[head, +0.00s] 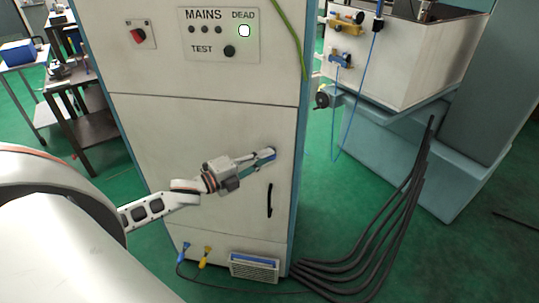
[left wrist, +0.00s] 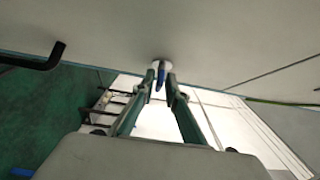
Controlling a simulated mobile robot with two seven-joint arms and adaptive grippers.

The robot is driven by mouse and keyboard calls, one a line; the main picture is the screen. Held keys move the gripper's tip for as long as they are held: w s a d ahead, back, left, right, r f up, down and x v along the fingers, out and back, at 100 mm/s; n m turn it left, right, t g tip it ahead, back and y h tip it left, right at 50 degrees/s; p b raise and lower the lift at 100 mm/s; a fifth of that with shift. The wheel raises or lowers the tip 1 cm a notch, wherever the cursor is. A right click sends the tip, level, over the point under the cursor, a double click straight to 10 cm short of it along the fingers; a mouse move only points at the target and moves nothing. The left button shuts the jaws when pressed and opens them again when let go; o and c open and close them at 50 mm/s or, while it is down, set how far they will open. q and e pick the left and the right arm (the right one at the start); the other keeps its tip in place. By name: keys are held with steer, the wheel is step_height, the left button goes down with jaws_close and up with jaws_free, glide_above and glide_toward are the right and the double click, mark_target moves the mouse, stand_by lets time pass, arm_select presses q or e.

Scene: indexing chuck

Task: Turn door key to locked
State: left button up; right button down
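My left gripper (head: 262,156) reaches the door from the left, above the black handle. In the left wrist view its two fingers (left wrist: 160,82) lie close on either side of the key and appear shut on it. Which way the key is turned is hard to tell. My right gripper is not in view.
A black door handle (head: 269,200) stands out below the lock. The panel above has a lit DEAD lamp (head: 244,31) and a red switch (head: 138,35). Black cables (head: 380,235) run over the floor at the right. A vent (head: 254,267) is low on the cabinet.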

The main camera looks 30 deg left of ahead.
arm_select(q)
steer(key=shift+x, duration=0.9)
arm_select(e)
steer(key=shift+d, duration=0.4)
arm_select(q)
jaws_close()
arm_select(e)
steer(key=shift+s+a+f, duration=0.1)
